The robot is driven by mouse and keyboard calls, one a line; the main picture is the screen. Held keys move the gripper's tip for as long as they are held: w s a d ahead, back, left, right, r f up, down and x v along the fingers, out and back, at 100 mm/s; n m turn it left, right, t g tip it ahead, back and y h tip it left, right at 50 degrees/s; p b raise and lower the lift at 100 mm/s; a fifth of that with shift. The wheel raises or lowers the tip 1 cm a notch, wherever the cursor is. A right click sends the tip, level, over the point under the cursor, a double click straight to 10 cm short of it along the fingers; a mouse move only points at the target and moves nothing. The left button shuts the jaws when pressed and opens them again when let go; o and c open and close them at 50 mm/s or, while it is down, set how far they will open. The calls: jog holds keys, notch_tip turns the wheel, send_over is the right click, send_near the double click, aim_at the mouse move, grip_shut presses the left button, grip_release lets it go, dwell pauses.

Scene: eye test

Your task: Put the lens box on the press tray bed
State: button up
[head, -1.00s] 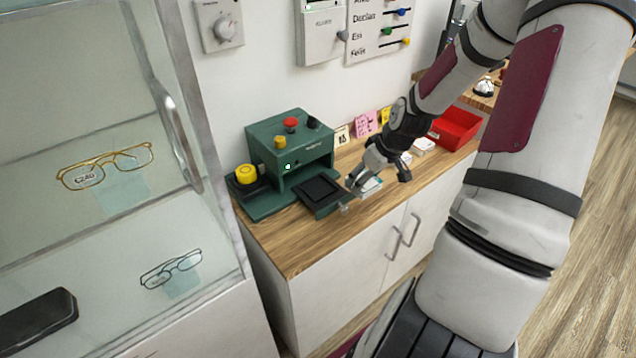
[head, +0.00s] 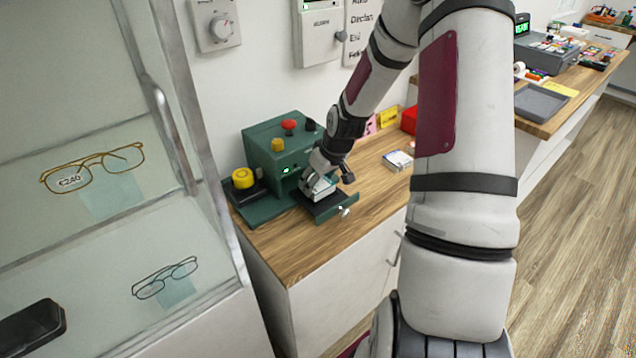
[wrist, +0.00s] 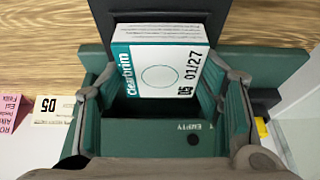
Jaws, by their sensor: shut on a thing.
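The lens box (wrist: 160,72) is white and teal, with "Clearbrim" and "01/27" on its face. It is between the fingers of my gripper (wrist: 163,100), which is shut on it. In the head view my gripper (head: 312,182) holds the lens box (head: 322,187) over the black bed of the press tray (head: 325,206). The tray is pulled out of the green press (head: 268,160). In the wrist view the dark tray bed (wrist: 150,16) shows behind the box. I cannot tell whether the box touches the bed.
A yellow knob (head: 243,178) stands left of the press. Another white box (head: 398,160) lies on the wooden counter (head: 290,250) to the right. A red bin (head: 409,120) and yellow note (head: 388,117) are behind. A glass display case (head: 100,160) stands at the left.

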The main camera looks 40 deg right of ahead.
jog(key=shift+f, duration=0.4)
jog(key=shift+f, duration=0.15)
jog(key=o, duration=1.1)
jog(key=shift+o, duration=0.2)
jog(key=p+v, duration=0.2)
jog(key=v, duration=1)
jog(key=s+a+r+g+h, duration=0.1)
jog(key=s+a+r, duration=0.3)
jog(key=a+r, duration=0.25)
jog(key=s+a+r+h, duration=0.1)
jog(key=s+a+r, duration=0.4)
jog(key=a+r, duration=0.15)
jog(key=s+a+r+y, duration=0.1)
jog(key=s+a+r, duration=0.2)
jog(key=s, duration=0.4)
jog(key=s+a+r, duration=0.4)
jog(key=s+a, duration=0.1)
jog(key=s, duration=0.3)
jog(key=shift+s+a+t+y, duration=0.2)
jog(key=shift+a+t+y, duration=0.2)
